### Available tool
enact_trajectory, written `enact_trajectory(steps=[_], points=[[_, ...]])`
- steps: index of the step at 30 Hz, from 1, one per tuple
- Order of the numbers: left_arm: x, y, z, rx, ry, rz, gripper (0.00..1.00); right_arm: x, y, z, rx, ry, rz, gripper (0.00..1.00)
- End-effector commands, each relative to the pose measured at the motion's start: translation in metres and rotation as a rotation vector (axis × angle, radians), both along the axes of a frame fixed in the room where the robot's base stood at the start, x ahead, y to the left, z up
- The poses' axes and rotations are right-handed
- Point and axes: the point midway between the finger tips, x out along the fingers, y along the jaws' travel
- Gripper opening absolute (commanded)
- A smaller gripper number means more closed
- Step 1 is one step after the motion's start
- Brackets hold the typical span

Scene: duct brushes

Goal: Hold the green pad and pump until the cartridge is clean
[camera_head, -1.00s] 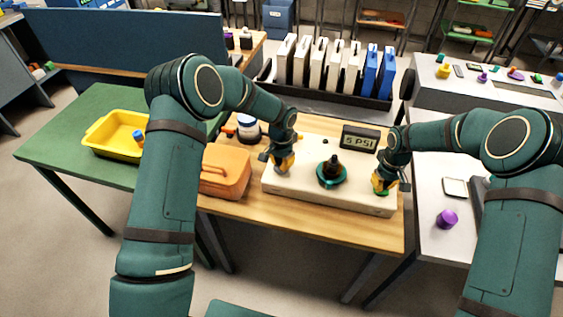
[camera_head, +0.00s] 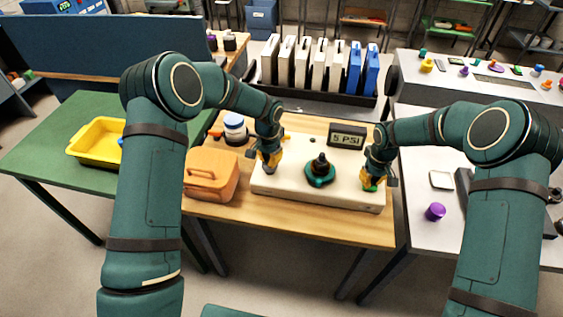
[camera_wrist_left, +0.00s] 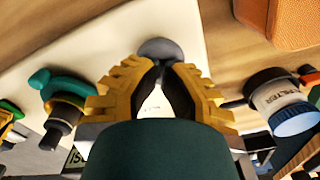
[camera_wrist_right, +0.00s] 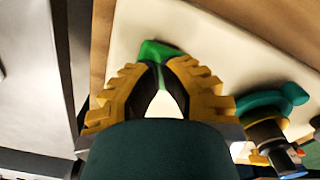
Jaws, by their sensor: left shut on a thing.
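A cream base (camera_head: 345,192) on the wooden table holds a green pad (camera_head: 370,187) at its right end and a grey knob (camera_wrist_left: 160,48) at its left end. My left gripper (camera_head: 269,165) is shut on the grey knob. My right gripper (camera_head: 373,180) points down at the green pad, its fingertips together against or just over it; the pad (camera_wrist_right: 158,52) shows beyond the tips in the right wrist view. A dark upright piece, perhaps the cartridge (camera_head: 320,161), stands in a teal fitting (camera_head: 320,177) between the grippers. A display (camera_head: 346,135) reads 5 PSI.
An orange case (camera_head: 211,176) and a white jar with a blue lid (camera_head: 235,130) stand left of the base. A yellow tray (camera_head: 95,150) is on the green table. White and blue cases stand in a rack (camera_head: 330,100) behind. A purple knob (camera_head: 435,211) is on the right table.

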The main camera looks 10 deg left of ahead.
Motion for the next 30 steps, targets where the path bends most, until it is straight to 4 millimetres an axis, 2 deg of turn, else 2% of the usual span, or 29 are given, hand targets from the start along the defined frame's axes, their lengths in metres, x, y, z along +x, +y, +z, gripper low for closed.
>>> enact_trajectory(steps=[14, 30], points=[[0.0, 0.0, -0.001, 0.0, 0.0, 0.0, 0.0, 0.0, 0.0, 0.0, 0.0, 0.0, 0.0, 0.0], [0.0, 0.0, -0.02, 0.001, 0.002, 0.0, 0.0, 0.0, 0.0, 0.0, 0.0, 0.0, 0.0, 0.0]])
